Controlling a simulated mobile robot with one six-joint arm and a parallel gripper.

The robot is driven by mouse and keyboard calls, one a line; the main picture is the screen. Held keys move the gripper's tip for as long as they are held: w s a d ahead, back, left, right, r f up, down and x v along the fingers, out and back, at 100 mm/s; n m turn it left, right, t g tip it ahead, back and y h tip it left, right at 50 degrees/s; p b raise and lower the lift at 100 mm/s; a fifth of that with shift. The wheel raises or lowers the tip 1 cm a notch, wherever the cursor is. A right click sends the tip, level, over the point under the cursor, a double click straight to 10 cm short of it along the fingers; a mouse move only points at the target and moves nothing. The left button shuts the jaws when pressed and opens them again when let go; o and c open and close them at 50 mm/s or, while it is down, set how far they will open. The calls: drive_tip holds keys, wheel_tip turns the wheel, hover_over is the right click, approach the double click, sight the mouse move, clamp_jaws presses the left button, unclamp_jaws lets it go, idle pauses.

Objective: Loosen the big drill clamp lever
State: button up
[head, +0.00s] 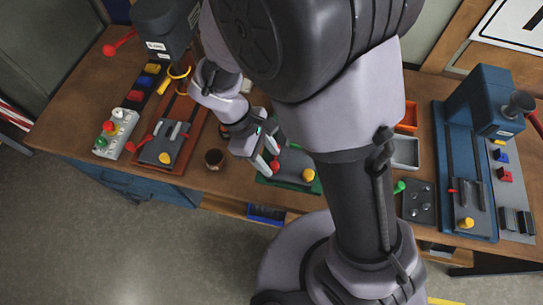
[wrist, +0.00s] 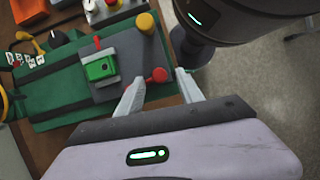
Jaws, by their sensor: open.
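A lever with a red ball knob (wrist: 159,75) sits at the edge of the dark plate on the green-based machine (wrist: 60,95). In the wrist view the knob shows between my open fingertips (wrist: 158,82), with no clear contact. In the head view my gripper (head: 267,158) is low over the same green base (head: 284,183), and the red knob (head: 275,165) is beside the fingers. A yellow knob (wrist: 145,22) and a green block (wrist: 101,67) are on that plate. My arm hides much of this machine in the head view. I cannot tell which machine is the big drill.
A red-based machine (head: 172,172) stands left on the wooden bench, and a blue-based machine (head: 455,150) stands right. A brown cup (head: 214,158) is left of my gripper. A control box (head: 117,132) with coloured buttons is at far left. Grey floor lies in front.

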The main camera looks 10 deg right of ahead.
drive_tip(key=shift+x, duration=1.2)
drive_tip(key=shift+c, duration=0.4)
clamp_jaws()
